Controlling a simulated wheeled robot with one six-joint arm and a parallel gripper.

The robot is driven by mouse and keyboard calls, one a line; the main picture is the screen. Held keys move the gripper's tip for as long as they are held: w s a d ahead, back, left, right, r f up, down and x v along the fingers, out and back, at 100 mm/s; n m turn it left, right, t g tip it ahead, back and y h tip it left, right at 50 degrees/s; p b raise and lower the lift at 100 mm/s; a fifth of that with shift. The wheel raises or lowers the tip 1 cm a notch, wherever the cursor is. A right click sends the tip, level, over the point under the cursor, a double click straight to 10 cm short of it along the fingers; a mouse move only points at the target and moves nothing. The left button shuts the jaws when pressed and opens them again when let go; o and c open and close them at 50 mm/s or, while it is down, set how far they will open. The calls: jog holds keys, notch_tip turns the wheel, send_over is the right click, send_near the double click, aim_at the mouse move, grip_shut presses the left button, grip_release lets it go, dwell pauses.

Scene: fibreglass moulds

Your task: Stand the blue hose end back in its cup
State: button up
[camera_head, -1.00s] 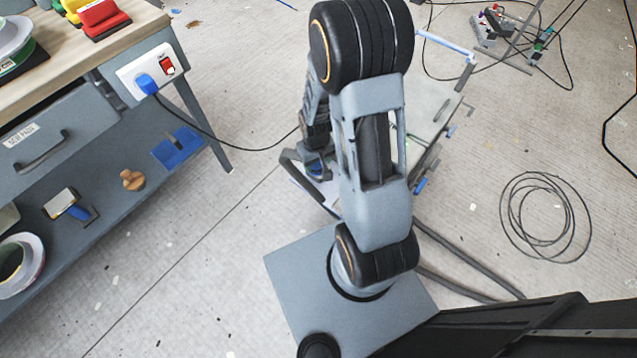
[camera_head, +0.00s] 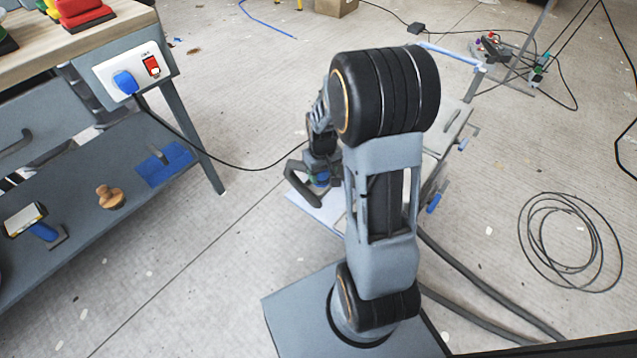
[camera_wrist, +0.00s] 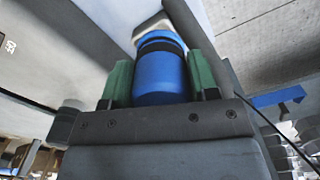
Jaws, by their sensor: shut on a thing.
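The blue hose end (camera_wrist: 160,78) is a blue cylinder with a dark band and a pale fitting beyond it. My gripper (camera_wrist: 160,85) is shut on it, with a green pad at either side. In the head view my gripper (camera_head: 320,178) is left of my arm, above a pale work surface (camera_head: 328,212), with a dark hose (camera_head: 300,192) curving at its left. A little blue shows between the jaws there. I cannot make out the cup in either view. My arm hides part of the work surface.
A grey bench (camera_head: 180,125) with a socket box (camera_head: 133,72) stands at the left; a black cable (camera_head: 240,165) runs from it towards my arm. A cable coil (camera_head: 570,242) lies on the floor at right. Blue-handled clamps (camera_head: 434,203) line the work surface's right side.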

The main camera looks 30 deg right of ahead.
jog(key=w+f, duration=0.1)
jog(key=w+f+b, duration=0.1)
jog(key=f, duration=0.1)
jog(key=w+d+f+b, duration=0.1)
jog(key=w+f, duration=0.1)
jog(key=shift+f, duration=0.2)
jog(key=shift+w+f+b, duration=0.2)
jog(key=shift+f+b, duration=0.85)
jog(key=shift+f, duration=0.6)
jog(key=shift+f, duration=0.15)
jog(key=o, duration=0.8)
jog(key=shift+o, duration=0.2)
